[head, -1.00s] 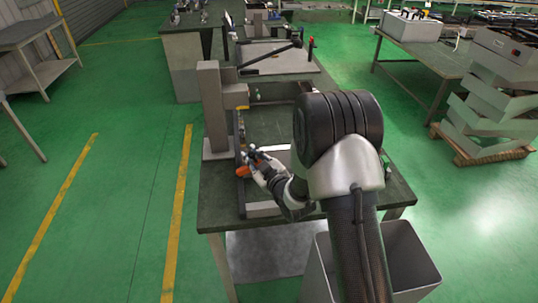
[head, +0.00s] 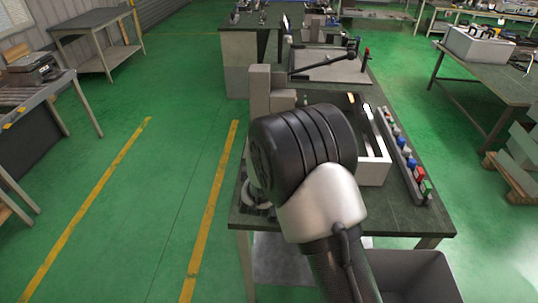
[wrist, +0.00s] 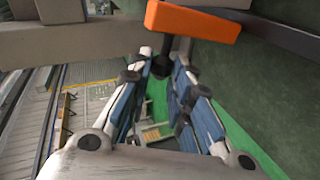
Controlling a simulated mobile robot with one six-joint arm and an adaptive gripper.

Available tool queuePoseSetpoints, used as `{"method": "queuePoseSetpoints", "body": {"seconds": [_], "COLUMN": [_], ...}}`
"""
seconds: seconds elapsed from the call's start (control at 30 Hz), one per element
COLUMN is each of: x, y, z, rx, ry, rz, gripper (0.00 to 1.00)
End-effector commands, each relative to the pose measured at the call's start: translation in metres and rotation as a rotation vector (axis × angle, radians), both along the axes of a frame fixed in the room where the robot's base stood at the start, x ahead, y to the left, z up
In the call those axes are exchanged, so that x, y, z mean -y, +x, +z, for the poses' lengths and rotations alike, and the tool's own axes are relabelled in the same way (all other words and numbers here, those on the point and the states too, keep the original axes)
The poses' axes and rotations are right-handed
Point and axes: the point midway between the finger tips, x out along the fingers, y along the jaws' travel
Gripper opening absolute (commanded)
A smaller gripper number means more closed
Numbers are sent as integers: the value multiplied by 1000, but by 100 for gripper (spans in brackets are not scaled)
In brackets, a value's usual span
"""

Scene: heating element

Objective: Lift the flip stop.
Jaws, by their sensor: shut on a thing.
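The flip stop (wrist: 193,20) shows in the wrist view as an orange block with a short black stem below it. My gripper (wrist: 165,66) is shut on it, with the dark stem end between the fingertips. The orange block stands just beyond the fingertips. In the head view my arm covers the flip stop, and the fingertips are hidden there too.
A grey post (head: 259,90) stands on the dark green workbench (head: 405,222) behind my arm. A white tray (head: 375,172) and a rail with several coloured blocks (head: 408,155) lie to the right. A grey bin (head: 415,275) stands in front. Green floor is open at left.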

Motion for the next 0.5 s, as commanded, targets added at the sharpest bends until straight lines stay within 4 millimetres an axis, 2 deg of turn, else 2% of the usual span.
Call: {"method": "queuePoseSetpoints", "body": {"seconds": [0.2, 0.5], "x": [-19, -30], "y": [-1, -1], "z": [-8, -21], "rx": [-3, -1], "ry": [-169, -317], "rz": [5, 5], "gripper": [0, 0]}}
